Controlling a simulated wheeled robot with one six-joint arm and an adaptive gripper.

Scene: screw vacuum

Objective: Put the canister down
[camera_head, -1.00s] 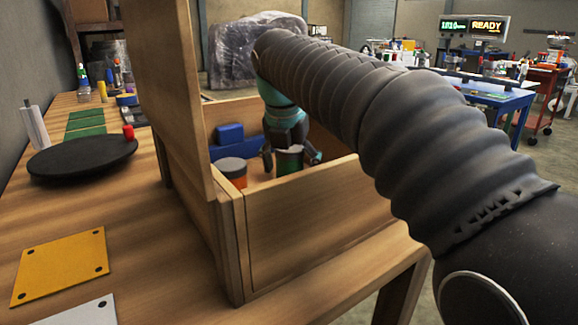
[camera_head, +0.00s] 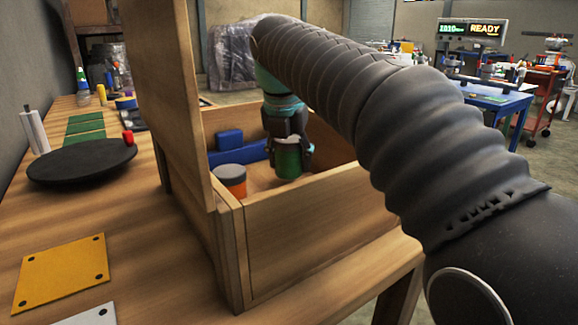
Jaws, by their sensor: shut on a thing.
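My gripper (camera_head: 288,145) points down into the open wooden box (camera_head: 330,200) and is shut on a green canister (camera_head: 288,163) with a dark top. The canister is upright inside the box, toward its right part. Its base is close to the box floor, but I cannot tell whether it touches. An orange canister with a grey lid (camera_head: 231,180) stands in the box to the left, apart from the green one.
Blue blocks (camera_head: 236,150) lie along the box's back left. The raised wooden lid (camera_head: 175,90) stands at the box's left side. A black round plate (camera_head: 80,162) and a yellow plate (camera_head: 62,270) lie on the table. The box floor between the canisters is bare.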

